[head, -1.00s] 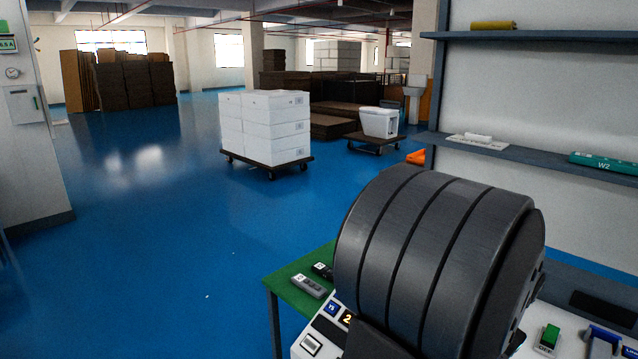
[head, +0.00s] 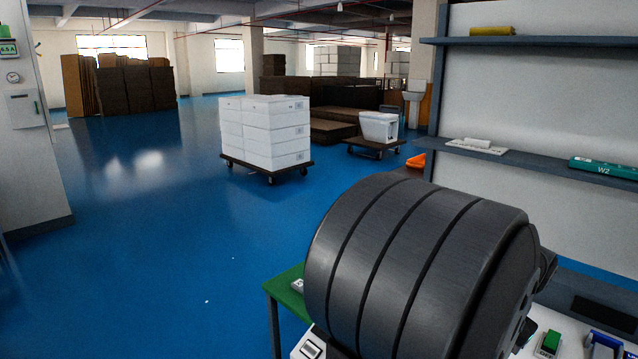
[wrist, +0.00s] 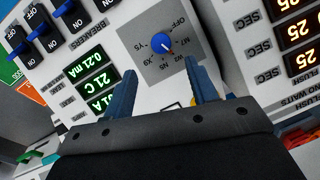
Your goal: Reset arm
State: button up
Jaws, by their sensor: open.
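My gripper (wrist: 160,98) shows in the wrist view with its two blue fingers spread apart and nothing between them. Beyond the fingertips is a control panel (wrist: 150,20) with a blue rotary knob (wrist: 161,44) on a grey plate. The knob stands apart from the fingers, and its white mark points toward the lower right in the picture. In the head view my dark grey arm link covers much of the bench, and the gripper itself is hidden there.
Blue breaker switches (wrist: 47,37) and green readouts (wrist: 95,93) sit left of the knob; orange timers (wrist: 298,34) are at the right. A green bench edge (head: 287,290) shows by the arm. Shelves (head: 530,165) stand at the right. Blue floor (head: 150,220) is clear at the left.

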jog(key=shift+n, duration=0.3)
jog(key=f, duration=0.3)
jog(key=w+f, duration=0.1)
jog(key=f, duration=0.5)
jog(key=shift+w+a+f, duration=0.25)
jog(key=shift+w+f, duration=0.05)
jog(key=n, duration=0.2)
jog(key=n+g+h, duration=0.1)
jog(key=n, duration=0.1)
jog(key=shift+r+g, duration=0.1)
jog(key=shift+g, duration=0.2)
jog(key=n+h, duration=0.1)
jog(key=n, duration=0.3)
jog(key=shift+w+a+g, duration=0.1)
jog(key=shift+g, duration=0.3)
jog(key=r, duration=0.4)
jog(key=a+r, duration=0.1)
jog(key=r, duration=0.2)
jog(key=shift+w, duration=0.15)
notch_tip(320, 180, up, 10)
jog(key=w+m, duration=0.2)
jog(key=m, duration=0.1)
jog(key=f, duration=0.5)
jog(key=s+d+f, duration=0.1)
jog(key=f, duration=1)
jog(key=shift+s+d+f, duration=0.15)
jog(key=shift+s+f, duration=0.2)
jog(key=shift+s, duration=0.05)
jog(key=shift+m, duration=0.3)
jog(key=c, duration=1)
